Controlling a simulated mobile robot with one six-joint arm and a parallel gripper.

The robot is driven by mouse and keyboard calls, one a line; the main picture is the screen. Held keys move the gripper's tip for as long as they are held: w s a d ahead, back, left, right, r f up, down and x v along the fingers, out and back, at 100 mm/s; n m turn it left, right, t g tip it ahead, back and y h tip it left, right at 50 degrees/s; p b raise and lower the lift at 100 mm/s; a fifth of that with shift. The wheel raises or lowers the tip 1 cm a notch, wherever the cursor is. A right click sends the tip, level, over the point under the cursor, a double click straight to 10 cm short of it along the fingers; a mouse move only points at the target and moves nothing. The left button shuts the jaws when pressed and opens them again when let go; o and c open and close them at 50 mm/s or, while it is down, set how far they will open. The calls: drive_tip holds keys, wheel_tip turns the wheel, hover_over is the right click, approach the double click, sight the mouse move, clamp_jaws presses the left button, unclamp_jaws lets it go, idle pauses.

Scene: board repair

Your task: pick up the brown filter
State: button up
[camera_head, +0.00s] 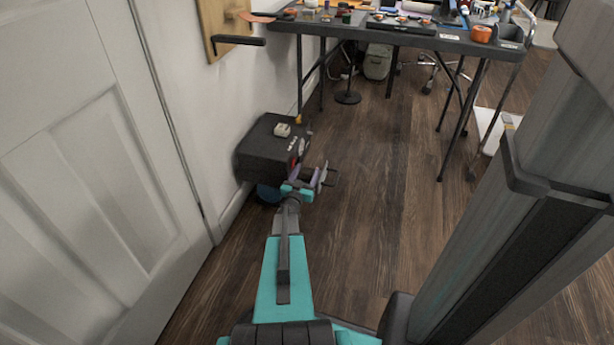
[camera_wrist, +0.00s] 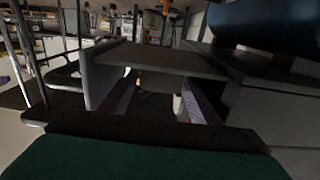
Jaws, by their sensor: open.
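I cannot make out the brown filter for certain in either view; small brown and orange items on the dark table (camera_head: 400,37) are too small to name. My gripper (camera_head: 318,174) is low over the floor, in front of and right of a black box. It is open. In the wrist view the space between the jaws of my gripper (camera_wrist: 160,98) shows nothing held. The view there is dark.
The black box (camera_head: 252,166) stands against the left wall with a small pale item (camera_head: 282,130) on top. A white door (camera_head: 75,180) is at left. An orange roll (camera_head: 481,34) sits at the table's right.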

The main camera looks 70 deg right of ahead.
drive_tip(key=shift+d, duration=0.4)
drive_tip(key=c, duration=0.8)
drive_tip(key=shift+r, duration=0.2)
drive_tip(key=shift+r+p, duration=0.4)
drive_tip(key=shift+r, duration=0.05)
drive_tip(key=shift+a+r, duration=0.2)
drive_tip(key=shift+r, duration=0.05)
drive_tip(key=a+p, duration=0.4)
drive_tip(key=a, duration=1.3)
drive_tip(key=shift+s+a, duration=0.3)
drive_tip(key=shift+s, duration=0.15)
drive_tip(key=shift+f, duration=0.15)
